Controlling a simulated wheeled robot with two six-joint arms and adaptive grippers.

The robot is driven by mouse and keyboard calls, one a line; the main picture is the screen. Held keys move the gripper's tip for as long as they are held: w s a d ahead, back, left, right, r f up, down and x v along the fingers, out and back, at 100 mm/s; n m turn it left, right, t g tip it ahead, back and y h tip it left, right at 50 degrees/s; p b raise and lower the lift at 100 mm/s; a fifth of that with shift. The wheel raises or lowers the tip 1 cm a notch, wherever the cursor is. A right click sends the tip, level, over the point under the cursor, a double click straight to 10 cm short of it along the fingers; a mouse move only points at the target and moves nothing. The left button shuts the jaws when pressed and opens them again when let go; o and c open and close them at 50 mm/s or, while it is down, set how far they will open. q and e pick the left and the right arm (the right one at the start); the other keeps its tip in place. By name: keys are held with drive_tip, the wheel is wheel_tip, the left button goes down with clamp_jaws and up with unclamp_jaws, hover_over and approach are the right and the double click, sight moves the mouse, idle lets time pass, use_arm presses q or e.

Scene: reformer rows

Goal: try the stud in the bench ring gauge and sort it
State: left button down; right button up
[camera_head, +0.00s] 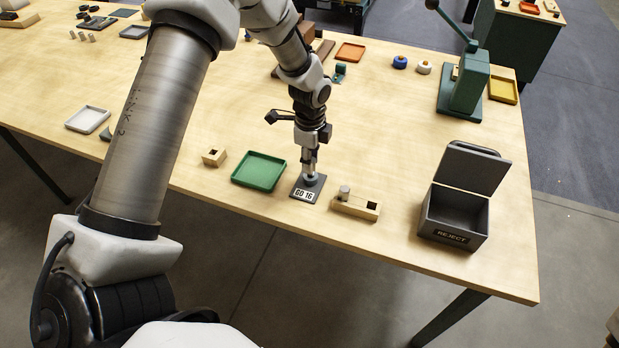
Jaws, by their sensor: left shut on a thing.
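My left gripper (310,157) points down and is shut on a metal stud (310,171). The stud is upright over the ring of the grey bench gauge (306,194), whose label reads "GO 16". Its lower end meets the ring; I cannot tell how deep it sits. A green tray (259,171) lies empty just left of the gauge. A dark grey box labelled "REJECT" (454,225) stands at the right with its lid up. My right gripper is out of view.
A small wooden block (214,157) is left of the green tray. A green lever press (466,85) stands at the back right. The table's front edge is close.

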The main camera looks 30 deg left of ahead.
use_arm(q)
drive_tip(key=shift+r+p, duration=2.5)
drive_tip(key=shift+r, duration=0.4)
